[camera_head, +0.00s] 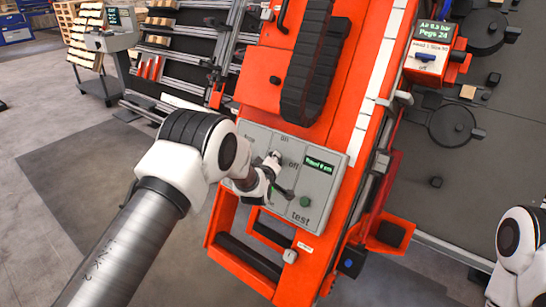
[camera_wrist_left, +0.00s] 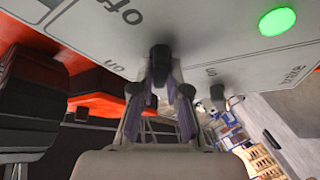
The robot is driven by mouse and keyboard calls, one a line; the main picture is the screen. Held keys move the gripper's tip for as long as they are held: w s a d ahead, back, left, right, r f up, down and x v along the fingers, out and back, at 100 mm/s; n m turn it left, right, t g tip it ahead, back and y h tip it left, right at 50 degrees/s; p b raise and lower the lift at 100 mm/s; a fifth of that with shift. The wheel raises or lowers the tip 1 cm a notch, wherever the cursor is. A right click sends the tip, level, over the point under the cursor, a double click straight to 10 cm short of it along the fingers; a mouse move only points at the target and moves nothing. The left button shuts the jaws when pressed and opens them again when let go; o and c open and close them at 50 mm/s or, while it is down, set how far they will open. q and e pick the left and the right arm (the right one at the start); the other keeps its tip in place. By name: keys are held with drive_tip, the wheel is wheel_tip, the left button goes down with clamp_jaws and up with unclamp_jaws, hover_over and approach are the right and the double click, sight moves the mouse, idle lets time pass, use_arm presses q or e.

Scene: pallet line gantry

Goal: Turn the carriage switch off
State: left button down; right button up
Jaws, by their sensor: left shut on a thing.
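The carriage switch is a small dark knob (camera_wrist_left: 160,55) on a light grey control panel (camera_head: 325,187), beside the printed words "on" and "off". My left gripper (camera_head: 273,160) reaches the panel by these words in the head view. In the left wrist view its two fingers (camera_wrist_left: 160,75) are shut around the knob. The fingers hide much of the knob, and I cannot tell which word it points to. My right gripper is out of view; only a white part of my right arm shows at the lower right.
The panel carries a small green display (camera_head: 319,166) and a green button (camera_head: 305,202) above the word "test". The panel sits on an orange gantry with a black cable chain (camera_head: 307,60). A second display (camera_head: 434,30) stands at the upper right. Open floor lies to the left.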

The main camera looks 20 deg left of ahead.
use_arm(q)
drive_tip(key=n, duration=0.2)
drive_tip(key=n+g+y+p, duration=0.1)
drive_tip(key=shift+r+n+g, duration=0.15)
drive_tip(key=shift+n+g, duration=0.15)
drive_tip(key=shift+n, duration=0.1)
drive_tip(key=shift+n+g+y+p, duration=0.3)
drive_tip(key=shift+n+g+p, duration=0.25)
drive_tip(key=shift+n, duration=0.65)
drive_tip(key=c, duration=1.2)
unclamp_jaws()
drive_tip(key=shift+o, duration=0.2)
drive_tip(key=v, duration=1.2)
